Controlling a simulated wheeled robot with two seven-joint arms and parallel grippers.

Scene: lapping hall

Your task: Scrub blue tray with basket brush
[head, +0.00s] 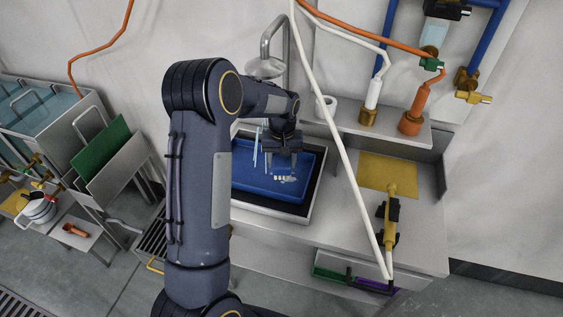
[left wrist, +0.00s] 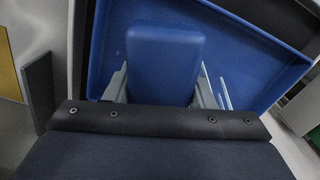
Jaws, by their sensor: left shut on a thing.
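The blue tray (head: 262,187) lies in a dark-lined basin in the counter; its floor and raised rim also fill much of the left wrist view (left wrist: 262,42). My left gripper (head: 282,168) is over the tray, pointing down. In the left wrist view its grey fingers are shut on a blue block (left wrist: 165,55), which appears to be the back of the basket brush. The bristles are hidden there, and I cannot tell whether they touch the tray. Small whitish specks (head: 286,179) show on the tray floor near the gripper. My right gripper is not in view.
A tap (head: 268,45) stands behind the basin. A white hose (head: 335,135) crosses in front of the counter. A yellow mat (head: 380,172) and a yellow-and-black nozzle (head: 390,220) are to the right. Racks with a green panel (head: 100,145) stand at the left.

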